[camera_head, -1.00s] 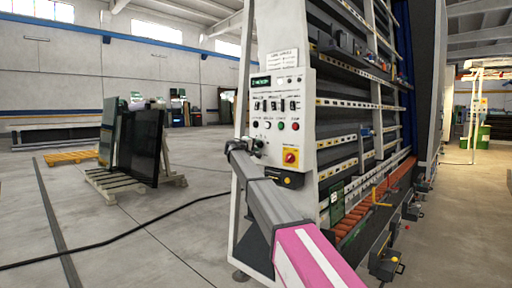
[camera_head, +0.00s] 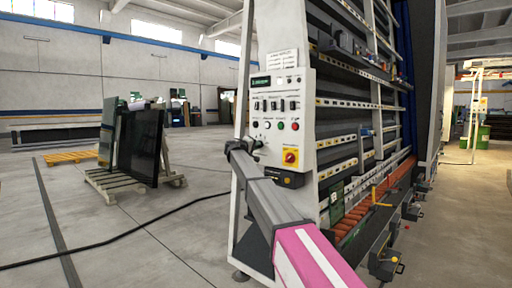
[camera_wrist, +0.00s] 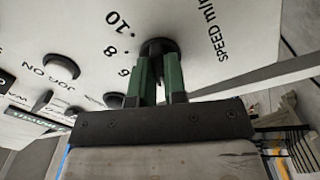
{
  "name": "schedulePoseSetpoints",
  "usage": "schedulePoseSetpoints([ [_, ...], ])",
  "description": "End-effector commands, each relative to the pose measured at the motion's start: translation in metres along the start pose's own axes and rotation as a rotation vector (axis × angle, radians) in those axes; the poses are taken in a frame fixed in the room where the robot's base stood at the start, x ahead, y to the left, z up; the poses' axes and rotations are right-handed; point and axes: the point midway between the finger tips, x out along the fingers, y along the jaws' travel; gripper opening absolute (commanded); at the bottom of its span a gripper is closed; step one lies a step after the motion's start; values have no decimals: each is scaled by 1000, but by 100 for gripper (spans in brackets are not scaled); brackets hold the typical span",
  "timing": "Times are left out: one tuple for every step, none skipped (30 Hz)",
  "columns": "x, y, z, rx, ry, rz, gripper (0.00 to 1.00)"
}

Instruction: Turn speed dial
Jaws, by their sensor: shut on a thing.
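The speed dial (camera_wrist: 158,47) is a dark round knob on the white control panel, beside the printed numbers 6, 8 and 10 and the words "SPEED m/min" in the wrist view. My gripper (camera_wrist: 160,72) is at the dial, with its two green fingers closed on either side of it. The fingers and the gripper body hide part of the dial and the scale. In the head view the white panel (camera_head: 303,108) faces me, and my grey and pink arm reaches to its lower left, where the dial is too small to make out.
Close to the dial in the wrist view are a "JOG ON" button (camera_wrist: 61,68) and other dark knobs. In the head view a red knob on a yellow plate (camera_head: 290,157) sits lower right on the panel. Dark glass panes (camera_head: 140,148) stand on a pallet at left.

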Motion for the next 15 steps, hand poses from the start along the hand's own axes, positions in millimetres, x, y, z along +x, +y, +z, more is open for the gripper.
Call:
schedulePoseSetpoints([
  [0,0,0,37,0,-1,0],
  [0,0,0,62,0,-1,0],
  [0,-1,0,94,0,-1,0],
  [0,-1,0,119,0,-1,0],
  [0,-1,0,144,0,-1,0],
  [-1,-1,0,175,0,-1,0],
  [-1,-1,0,198,0,-1,0],
  [-1,-1,0,220,0,-1,0],
  [-1,-1,0,249,0,-1,0],
  [-1,-1,0,271,0,-1,0],
  [-1,-1,0,290,0,-1,0],
  [-1,-1,0,315,0,-1,0],
  [-1,-1,0,333,0,-1,0],
  [-1,-1,0,350,0,-1,0],
  [-1,-1,0,370,0,-1,0],
])
